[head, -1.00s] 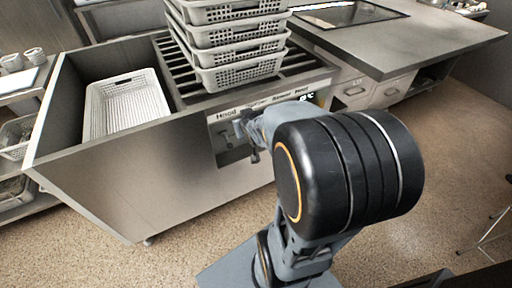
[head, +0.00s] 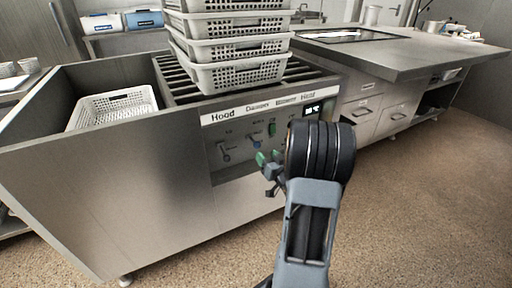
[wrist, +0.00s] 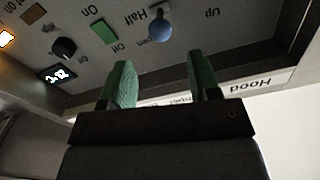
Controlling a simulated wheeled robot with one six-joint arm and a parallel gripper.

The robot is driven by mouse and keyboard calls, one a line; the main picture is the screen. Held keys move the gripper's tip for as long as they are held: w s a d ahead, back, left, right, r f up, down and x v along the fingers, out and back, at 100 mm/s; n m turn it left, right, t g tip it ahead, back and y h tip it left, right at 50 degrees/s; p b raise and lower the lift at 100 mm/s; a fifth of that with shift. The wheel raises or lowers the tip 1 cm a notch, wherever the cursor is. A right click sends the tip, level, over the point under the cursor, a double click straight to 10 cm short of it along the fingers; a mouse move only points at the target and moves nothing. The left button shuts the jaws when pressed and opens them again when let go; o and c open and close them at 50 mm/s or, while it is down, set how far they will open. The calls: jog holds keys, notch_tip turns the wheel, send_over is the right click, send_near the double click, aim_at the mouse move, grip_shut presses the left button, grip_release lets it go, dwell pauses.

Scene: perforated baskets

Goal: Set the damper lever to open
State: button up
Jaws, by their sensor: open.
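The damper lever (wrist: 160,24) has a blue ball end. In the upside-down wrist view it stands near the word Half and a partly covered word ending in "pen". In the head view the blue damper lever (head: 256,143) sits on the control panel below the Damper label. My gripper (head: 268,159) is in front of the panel, just below and right of the lever. In the wrist view my gripper (wrist: 161,75) is open, with green-padded fingers apart and nothing between them. The blue ball shows beyond the gap, not visibly touched. The lever's exact setting is hard to tell.
The hood lever (head: 225,152) is left of the damper lever. A green switch (wrist: 103,31), a black knob (wrist: 64,47) and a lit display (wrist: 57,74) are close by. Stacked baskets (head: 235,76) stand above the panel. Floor to the right is clear.

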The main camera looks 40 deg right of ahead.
aim_at(259, 147)
jog(key=w, duration=0.3)
jog(key=w+d+b, duration=0.1)
jog(key=w, duration=0.2)
jog(key=w+b, duration=0.1)
jog(key=w, duration=0.2)
jog(key=shift+w+d, duration=0.15)
jog(key=shift+w, duration=0.15)
grip_shut()
